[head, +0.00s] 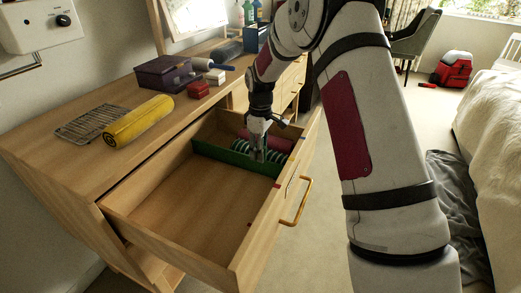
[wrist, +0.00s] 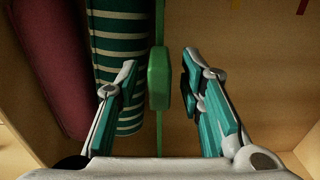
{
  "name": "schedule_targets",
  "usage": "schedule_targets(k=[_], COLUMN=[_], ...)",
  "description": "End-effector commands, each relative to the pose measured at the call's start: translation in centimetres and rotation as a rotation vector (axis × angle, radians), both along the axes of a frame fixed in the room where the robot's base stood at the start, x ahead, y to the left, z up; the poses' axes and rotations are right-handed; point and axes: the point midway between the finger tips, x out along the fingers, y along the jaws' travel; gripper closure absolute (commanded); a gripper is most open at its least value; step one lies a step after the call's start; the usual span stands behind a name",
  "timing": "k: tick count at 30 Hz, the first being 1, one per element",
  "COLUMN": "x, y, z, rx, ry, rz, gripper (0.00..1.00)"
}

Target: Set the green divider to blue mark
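The green divider (head: 236,162) stands upright across the open drawer (head: 190,205), splitting it into a far and a near compartment. Red marks show on the drawer's front, one at the rim (head: 277,186).
The far compartment holds a green-and-white striped roll (head: 270,146) and a dark red roll (wrist: 50,70). The near compartment is bare. A yellow roll (head: 138,121), a wire rack (head: 88,124) and a purple box (head: 163,73) lie on the desktop above.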

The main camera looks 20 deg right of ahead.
Motion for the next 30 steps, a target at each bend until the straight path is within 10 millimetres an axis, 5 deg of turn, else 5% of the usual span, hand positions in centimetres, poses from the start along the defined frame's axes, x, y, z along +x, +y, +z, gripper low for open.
schedule_targets(k=[8, 21, 30], x=[0.0, 0.0, 0.0], y=[0.0, 0.0, 0.0], z=[1.0, 9.4, 11.9], rx=[-0.001, -0.001, 0.0], ry=[-0.001, -0.004, 0.0], rz=[0.0, 0.0, 0.0], gripper=[0.65, 0.65, 0.65])
